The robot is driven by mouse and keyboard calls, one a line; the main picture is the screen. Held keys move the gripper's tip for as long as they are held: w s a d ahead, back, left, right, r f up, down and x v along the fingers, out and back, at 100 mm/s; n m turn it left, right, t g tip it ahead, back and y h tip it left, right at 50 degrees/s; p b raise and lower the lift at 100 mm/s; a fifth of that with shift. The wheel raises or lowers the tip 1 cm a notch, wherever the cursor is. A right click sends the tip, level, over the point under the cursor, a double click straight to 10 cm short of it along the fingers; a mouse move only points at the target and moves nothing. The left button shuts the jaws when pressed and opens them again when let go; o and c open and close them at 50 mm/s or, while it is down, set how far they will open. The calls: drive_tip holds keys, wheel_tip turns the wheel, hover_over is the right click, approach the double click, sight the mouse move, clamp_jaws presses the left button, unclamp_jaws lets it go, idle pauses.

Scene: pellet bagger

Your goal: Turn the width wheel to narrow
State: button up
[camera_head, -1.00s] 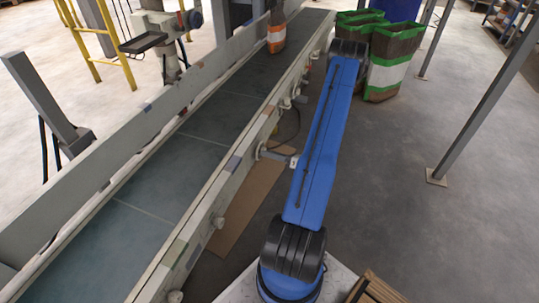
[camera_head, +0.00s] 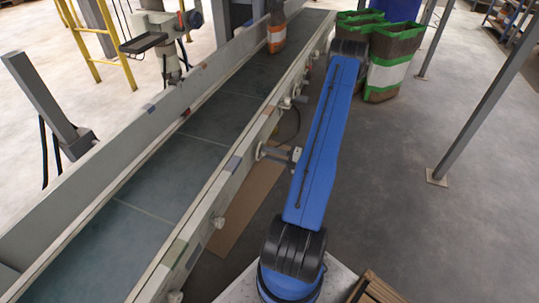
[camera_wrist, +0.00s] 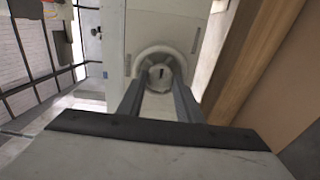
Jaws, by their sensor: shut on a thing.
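A small grey round wheel (camera_head: 260,150) sticks out from the right side of the conveyor in the head view, beside my blue arm. In the wrist view a pale round wheel (camera_wrist: 160,58) with a dark-slotted hub lies straight ahead against a light housing. My gripper (camera_wrist: 159,80) is shut on this wheel, with its two grey fingers reaching to either side of the hub. The fingertips are partly lost against the wheel. In the head view my arm hides most of the gripper. No width marking can be read.
The long conveyor (camera_head: 175,165) runs beside my arm, with an orange-and-white bag (camera_head: 276,32) on its far end. Filled bags (camera_head: 388,68) stand at the back right, near a grey post (camera_head: 480,100). A wooden pallet (camera_head: 374,289) lies at the bottom. The right floor is clear.

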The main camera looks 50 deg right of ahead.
drive_tip(key=m, duration=0.6)
drive_tip(key=shift+d, duration=0.1)
drive_tip(key=m, duration=0.5)
drive_tip(key=shift+m, duration=0.5)
drive_tip(key=o, duration=1)
drive_tip(key=shift+o, duration=0.2)
drive_tip(key=v, duration=1.7)
drive_tip(key=shift+s, duration=0.2)
